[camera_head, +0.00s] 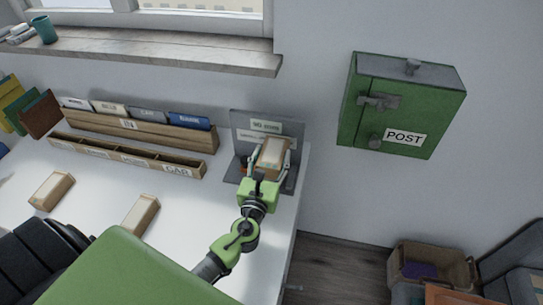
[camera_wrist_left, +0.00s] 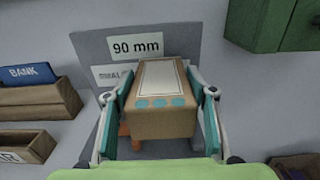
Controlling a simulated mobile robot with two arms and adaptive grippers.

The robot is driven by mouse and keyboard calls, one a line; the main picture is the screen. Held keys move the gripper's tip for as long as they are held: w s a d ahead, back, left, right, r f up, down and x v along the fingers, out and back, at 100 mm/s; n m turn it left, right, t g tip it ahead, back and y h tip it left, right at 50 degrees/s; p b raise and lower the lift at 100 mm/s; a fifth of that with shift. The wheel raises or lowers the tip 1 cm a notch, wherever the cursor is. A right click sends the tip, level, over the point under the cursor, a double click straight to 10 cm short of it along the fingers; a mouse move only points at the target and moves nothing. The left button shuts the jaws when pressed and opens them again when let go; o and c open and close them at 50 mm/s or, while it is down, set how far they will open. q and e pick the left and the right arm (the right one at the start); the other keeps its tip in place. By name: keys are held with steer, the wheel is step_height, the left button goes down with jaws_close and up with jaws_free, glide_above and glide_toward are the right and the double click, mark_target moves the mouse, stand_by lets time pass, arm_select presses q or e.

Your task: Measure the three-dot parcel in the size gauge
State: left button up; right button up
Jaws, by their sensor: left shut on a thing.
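The brown parcel with three teal dots (camera_wrist_left: 160,104) and a pale label on top is between the fingers of my left gripper (camera_head: 266,172), which is shut on it. It also shows in the head view (camera_head: 271,152). The grey size gauge (camera_head: 238,124) stands at the right end of the desk, with a "90 mm" sign also readable in the left wrist view (camera_wrist_left: 136,47). The parcel is in front of the gauge's upright panel and hides part of it. Whether it touches the gauge's base, I cannot tell. My right gripper is not in view.
Two other parcels lie on the white desk, one at left (camera_head: 52,190) and one nearer the middle (camera_head: 140,214). A wooden card rack (camera_head: 140,131) and a labelled tray (camera_head: 128,157) stand left of the gauge. A green post box (camera_head: 402,105) hangs on the wall at right.

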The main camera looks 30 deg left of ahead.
arm_select(q)
steer(key=shift+f+b, duration=2.4)
steer(key=shift+f, duration=0.25)
steer(key=shift+f+b, duration=1.45)
steer(key=shift+f, duration=0.15)
steer(key=o, duration=1.5)
steer(key=shift+c, duration=0.2)
